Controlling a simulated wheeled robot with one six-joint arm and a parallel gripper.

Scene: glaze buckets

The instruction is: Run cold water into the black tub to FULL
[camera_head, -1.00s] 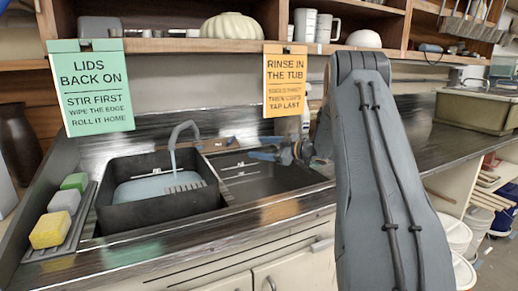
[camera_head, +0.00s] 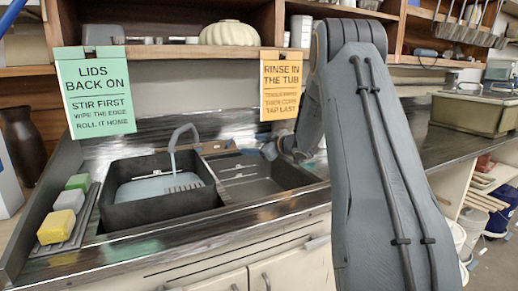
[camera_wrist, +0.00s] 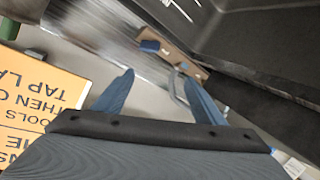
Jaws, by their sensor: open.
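The black tub (camera_head: 150,212) stands in the left part of the sink. Pale bluish water (camera_head: 150,187) shows inside it, below the rim. The tap's tan base plate (camera_wrist: 172,42) shows in the wrist view with a dark blue knob (camera_wrist: 150,46) and a smaller blue part (camera_wrist: 183,66). My gripper (camera_wrist: 160,92) is open and empty, its blue fingers apart and pointing toward the plate's side. In the head view my gripper (camera_head: 269,150) is small, right of the tap.
An empty dark basin (camera_head: 255,180) lies right of the tub. An orange sign (camera_head: 282,85) hangs close above my gripper; a green sign (camera_head: 96,92) hangs left. Several sponges (camera_head: 62,222) sit on a ledge left of the tub. The counter (camera_head: 425,150) at right is mostly clear.

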